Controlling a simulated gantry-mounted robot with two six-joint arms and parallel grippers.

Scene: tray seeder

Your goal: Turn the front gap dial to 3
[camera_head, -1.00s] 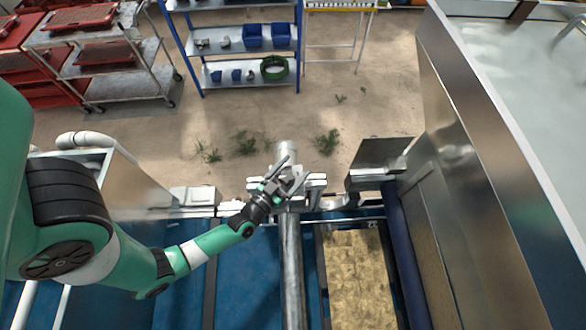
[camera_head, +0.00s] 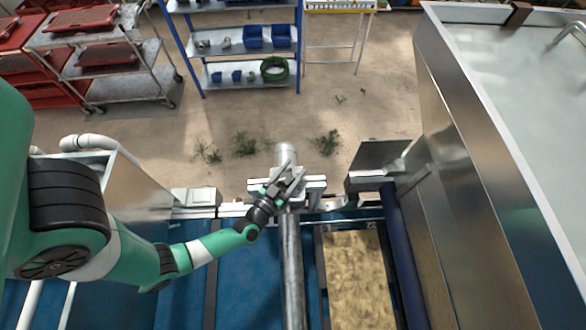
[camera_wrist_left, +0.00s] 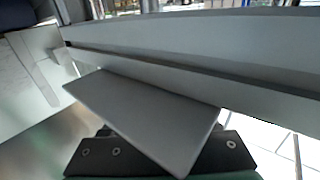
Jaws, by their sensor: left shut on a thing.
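My left gripper (camera_head: 290,178) is at the grey metal bracket (camera_head: 314,187) across the top of the machine, beside the upright metal cylinder. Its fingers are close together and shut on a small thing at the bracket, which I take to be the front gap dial. The dial's face and its numbers are hidden by the gripper, so its setting cannot be read. In the left wrist view a flat grey finger plate (camera_wrist_left: 145,115) fills the middle, close against a long grey bar (camera_wrist_left: 200,55). My right gripper is not in view.
A long metal pipe (camera_head: 291,265) runs from the bracket toward me. A tan, soil-like strip (camera_head: 358,280) lies right of it. A dark metal plate (camera_head: 378,155) stands right of the bracket, before a tall steel tank wall (camera_head: 470,190).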

